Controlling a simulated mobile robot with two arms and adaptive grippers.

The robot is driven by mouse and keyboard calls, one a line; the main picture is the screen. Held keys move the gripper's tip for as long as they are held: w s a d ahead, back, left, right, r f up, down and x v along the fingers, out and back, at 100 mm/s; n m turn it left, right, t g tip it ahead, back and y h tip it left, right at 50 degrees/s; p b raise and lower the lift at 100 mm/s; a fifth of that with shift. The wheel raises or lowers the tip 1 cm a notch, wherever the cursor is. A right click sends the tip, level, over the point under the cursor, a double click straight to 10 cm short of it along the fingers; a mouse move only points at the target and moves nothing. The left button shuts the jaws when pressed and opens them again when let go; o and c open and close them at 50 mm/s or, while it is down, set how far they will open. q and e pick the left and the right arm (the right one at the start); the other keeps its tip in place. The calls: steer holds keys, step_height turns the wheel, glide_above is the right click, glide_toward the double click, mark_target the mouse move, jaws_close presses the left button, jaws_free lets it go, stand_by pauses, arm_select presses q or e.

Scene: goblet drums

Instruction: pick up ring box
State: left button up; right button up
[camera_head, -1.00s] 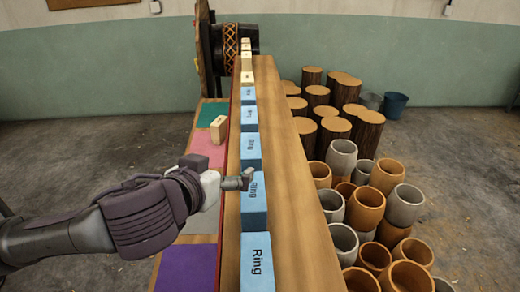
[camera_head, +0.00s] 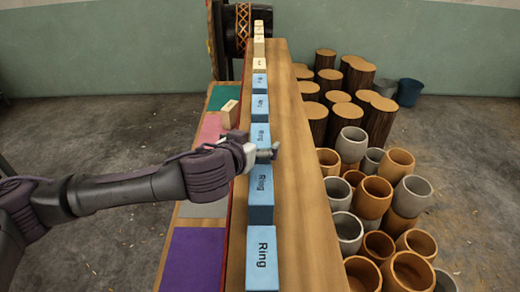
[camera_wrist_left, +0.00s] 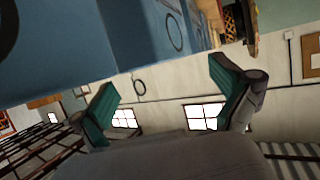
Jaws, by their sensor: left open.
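Several blue boxes, the near ones lettered "Ring", stand in a row along the wooden bench (camera_head: 305,225). The nearest ring box (camera_head: 262,262) is at the front and the second ring box (camera_head: 260,205) is behind it. The third ring box (camera_head: 260,133) is just beyond my left gripper (camera_head: 268,153), whose arm covers its lower part. The gripper reaches over the row near the second and third boxes. In the left wrist view the open jaws (camera_wrist_left: 170,95) hold nothing, and a blue box surface (camera_wrist_left: 60,50) fills the upper left. I cannot tell whether the gripper touches a box.
Pale boxes (camera_head: 259,50) continue the row toward a large drum at the back. A wooden block (camera_head: 230,113) stands on the lower coloured strip at left. Log stumps (camera_head: 340,110) and clay and grey pots (camera_head: 372,197) crowd the floor at right.

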mark_target(260, 139)
arm_select(q)
steer(key=shift+p+x, duration=0.45)
steer(key=shift+x, duration=1.35)
steer(key=shift+s, duration=0.2)
jaws_close()
